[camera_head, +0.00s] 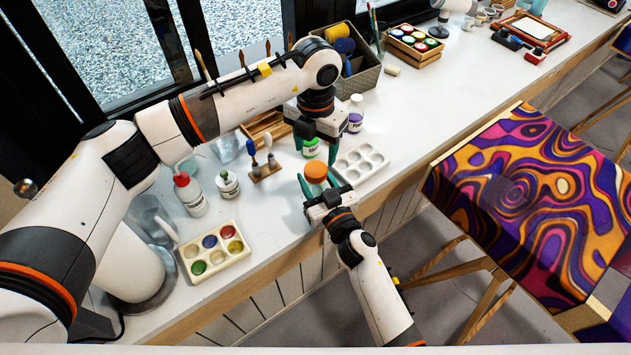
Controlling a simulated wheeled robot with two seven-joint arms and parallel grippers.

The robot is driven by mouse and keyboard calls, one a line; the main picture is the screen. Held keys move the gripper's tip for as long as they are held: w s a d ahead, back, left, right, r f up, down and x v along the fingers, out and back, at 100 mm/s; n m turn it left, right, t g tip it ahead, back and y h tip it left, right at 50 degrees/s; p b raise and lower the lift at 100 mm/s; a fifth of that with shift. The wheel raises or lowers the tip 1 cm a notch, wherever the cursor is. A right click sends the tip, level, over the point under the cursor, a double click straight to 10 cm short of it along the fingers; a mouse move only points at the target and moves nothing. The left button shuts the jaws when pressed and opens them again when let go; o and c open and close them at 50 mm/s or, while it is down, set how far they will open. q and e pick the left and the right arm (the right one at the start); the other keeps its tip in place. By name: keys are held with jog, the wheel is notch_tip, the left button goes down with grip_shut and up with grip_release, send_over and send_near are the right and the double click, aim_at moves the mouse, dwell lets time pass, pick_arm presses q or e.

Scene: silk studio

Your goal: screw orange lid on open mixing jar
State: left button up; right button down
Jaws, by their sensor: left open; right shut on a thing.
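The orange lid (316,171) is between the fingertips of my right gripper (318,182), which is shut on it near the front edge of the bench. My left gripper (316,147) is open and points down just behind the lid. A small jar with green contents and a white label (311,149) shows between its fingers; I cannot tell whether the fingers touch it. The jar's top is partly hidden by the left gripper, and I cannot tell for sure that it is the open mixing jar. What lies under the lid is hidden.
A white palette (361,163) stands close on the right. A brush stand (265,171), a white bottle with a red cap (190,195) and a paint tray (240,246) are on the left. A purple-labelled bottle (355,120) and a grey basket (366,78) stand behind.

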aim_at(315, 169)
pick_arm(q)
notch_tip(315, 169, down, 6)
dwell(0.4)
jog(key=c, duration=1)
jog(key=shift+m, duration=0.9)
jog(key=o, duration=1.1)
jog(key=shift+o, duration=0.2)
notch_tip(315, 169, up, 12)
